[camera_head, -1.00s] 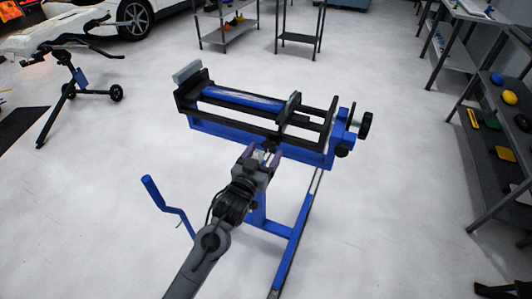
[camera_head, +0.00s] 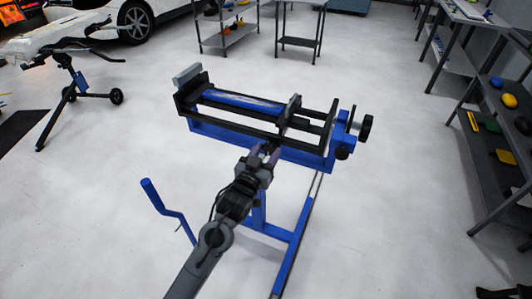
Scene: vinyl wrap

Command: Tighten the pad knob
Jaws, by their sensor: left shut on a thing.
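The blue and black clamp stand (camera_head: 205,131) stands in the middle of the head view. A dark pad knob (camera_head: 269,146) sits on the near side of its frame, below the sliding black plate (camera_head: 290,107). My left gripper (camera_head: 266,153) reaches up to it from the bottom of the picture. Its fingers are around the knob and shut on it, and they hide most of it. My right gripper is not in view.
Black knobs (camera_head: 366,127) stick out at the stand's right end. A blue crank handle (camera_head: 153,196) rises left of my arm. Shelves (camera_head: 478,150) with coloured items line the right wall. A white car (camera_head: 88,28) stands at the back left. The floor around the stand is clear.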

